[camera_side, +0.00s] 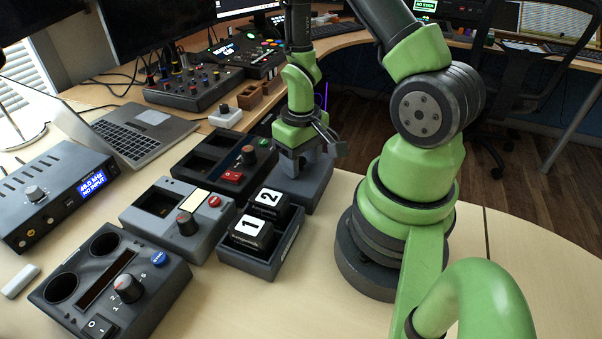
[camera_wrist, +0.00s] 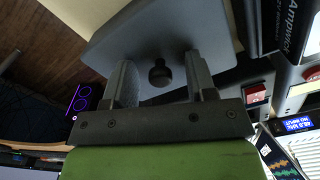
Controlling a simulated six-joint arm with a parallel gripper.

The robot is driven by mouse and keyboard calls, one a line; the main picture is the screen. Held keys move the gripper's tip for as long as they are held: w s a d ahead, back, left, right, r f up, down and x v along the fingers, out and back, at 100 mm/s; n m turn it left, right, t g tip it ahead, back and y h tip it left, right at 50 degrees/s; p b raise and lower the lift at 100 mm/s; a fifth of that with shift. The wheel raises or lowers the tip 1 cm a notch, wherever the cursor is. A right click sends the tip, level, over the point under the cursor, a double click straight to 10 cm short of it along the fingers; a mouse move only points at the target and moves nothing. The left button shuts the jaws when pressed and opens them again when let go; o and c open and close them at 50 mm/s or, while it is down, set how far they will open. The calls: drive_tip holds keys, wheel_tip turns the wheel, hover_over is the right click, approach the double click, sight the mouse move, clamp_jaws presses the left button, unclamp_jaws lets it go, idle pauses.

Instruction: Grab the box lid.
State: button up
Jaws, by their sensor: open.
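The box lid (camera_side: 316,178) is a dark grey slab, seen in the side view at the back right of the row of units, beside my base. In the wrist view the lid (camera_wrist: 150,28) fills the top middle, with a small black round knob (camera_wrist: 160,74) on it. My gripper (camera_side: 291,166) points down right over the lid. In the wrist view my gripper (camera_wrist: 160,68) is open, one finger on each side of the knob, with gaps showing on both sides. The side view hides the knob behind the fingers. I cannot tell whether the fingertips touch the lid.
A tray (camera_side: 247,263) with blocks numbered 1 and 2 stands just in front of the lid. Grey control units (camera_side: 178,217) and a dark tray (camera_side: 199,168) lie to its left. A laptop (camera_side: 143,132) is farther back. The right table area (camera_side: 520,250) is clear.

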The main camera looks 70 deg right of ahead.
clamp_jaws()
drive_tip(key=shift+r, duration=0.1)
